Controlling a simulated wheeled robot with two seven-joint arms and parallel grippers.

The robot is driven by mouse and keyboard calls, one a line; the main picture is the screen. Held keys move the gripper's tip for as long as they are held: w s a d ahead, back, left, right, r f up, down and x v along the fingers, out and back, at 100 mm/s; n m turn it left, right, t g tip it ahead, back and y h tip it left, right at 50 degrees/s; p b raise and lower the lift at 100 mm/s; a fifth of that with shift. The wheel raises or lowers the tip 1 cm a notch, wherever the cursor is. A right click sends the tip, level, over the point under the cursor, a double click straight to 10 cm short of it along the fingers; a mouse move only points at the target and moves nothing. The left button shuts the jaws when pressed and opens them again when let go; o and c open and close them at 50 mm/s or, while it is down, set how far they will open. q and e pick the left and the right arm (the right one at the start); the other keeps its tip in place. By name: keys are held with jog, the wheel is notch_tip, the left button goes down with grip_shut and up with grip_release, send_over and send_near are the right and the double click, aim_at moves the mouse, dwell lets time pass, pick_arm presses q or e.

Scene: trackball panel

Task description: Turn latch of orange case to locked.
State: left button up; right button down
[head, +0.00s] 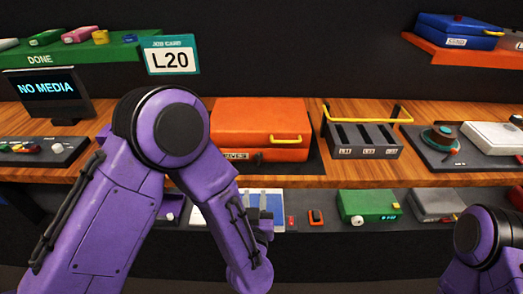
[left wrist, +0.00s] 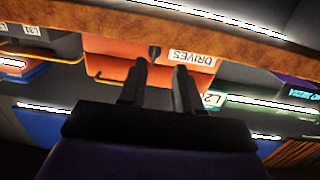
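The orange case (head: 258,120) lies closed on the wooden bench, with a yellow handle (head: 272,140) on its front. Its white label (head: 236,156) is partly covered by my left arm in the head view. In the left wrist view the case (left wrist: 105,60) shows its "DRIVES" label (left wrist: 192,55) upside down, with a small dark part (left wrist: 154,52) beside it, perhaps the latch; its setting cannot be told. My left gripper (head: 262,200) is below and in front of the bench edge. Its fingers (left wrist: 161,68) are apart and empty, pointing toward the case front. My right gripper is out of view.
A dark slotted rack (head: 365,138) with a yellow bar stands right of the case. A lower shelf holds a green box (head: 368,206) and a grey box (head: 437,204). A monitor (head: 48,92) and a job card reading L20 (head: 171,56) are at left.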

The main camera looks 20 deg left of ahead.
aim_at(258, 159)
pick_arm(q)
jog(key=shift+t+y, duration=0.3)
jog(key=shift+t, duration=0.1)
jog(key=w+r, duration=0.1)
jog(key=w, duration=0.2)
jog(key=w+a+r+p, duration=0.1)
jog(key=w, duration=0.2)
jog(key=w+a+p, duration=0.1)
jog(key=w, duration=0.2)
jog(key=shift+w+r, duration=0.3)
jog(key=shift+r, duration=0.1)
jog(key=shift+w+a+f, duration=0.1)
jog(key=shift+w, duration=0.4)
grip_shut()
